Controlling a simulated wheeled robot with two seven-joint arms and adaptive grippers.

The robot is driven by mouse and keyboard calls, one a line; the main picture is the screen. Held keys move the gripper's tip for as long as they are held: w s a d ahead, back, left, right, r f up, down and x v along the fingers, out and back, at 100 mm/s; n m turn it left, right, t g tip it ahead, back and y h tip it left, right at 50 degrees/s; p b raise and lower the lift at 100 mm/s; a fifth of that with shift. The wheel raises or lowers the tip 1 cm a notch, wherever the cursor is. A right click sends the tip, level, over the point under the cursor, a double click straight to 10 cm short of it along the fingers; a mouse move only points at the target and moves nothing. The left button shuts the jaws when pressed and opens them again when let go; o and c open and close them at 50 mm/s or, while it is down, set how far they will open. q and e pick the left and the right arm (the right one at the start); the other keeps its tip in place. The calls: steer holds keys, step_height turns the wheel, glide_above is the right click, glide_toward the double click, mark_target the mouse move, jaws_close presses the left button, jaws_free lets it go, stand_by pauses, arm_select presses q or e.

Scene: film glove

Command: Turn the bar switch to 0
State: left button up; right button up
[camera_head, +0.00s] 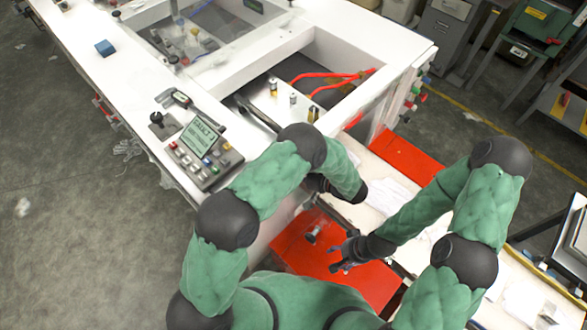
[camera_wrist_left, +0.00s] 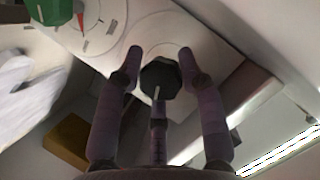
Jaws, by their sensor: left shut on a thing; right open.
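The bar switch (camera_wrist_left: 160,74) shows in the left wrist view as a dark, many-sided knob with a pale line, in front of a light panel (camera_wrist_left: 210,62). My left gripper (camera_wrist_left: 160,72) has its fingers around it and is shut on it. In the head view the left gripper is mostly hidden behind my own forearm, and the switch cannot be made out. I cannot read a 0 mark near the knob. My right gripper (camera_head: 340,262) is open and empty over a red panel (camera_head: 297,252).
A dial with red and black marks (camera_wrist_left: 88,22) and a green part (camera_wrist_left: 25,11) are at the wrist view's upper left. A button box with a screen (camera_head: 203,150) sits on the white machine (camera_head: 105,75). A small metallic fitting (camera_head: 313,235) is close to my right gripper.

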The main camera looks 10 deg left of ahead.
arm_select(q)
steer(key=shift+w+r+n+t+h, duration=0.15)
steer(key=shift+r+n+t+h, duration=0.2)
steer(key=shift+n, duration=0.55)
steer(key=o, duration=1.1)
steer(key=shift+a+f, duration=0.1)
steer(key=shift+v, duration=3.8)
steer(key=shift+a, duration=0.1)
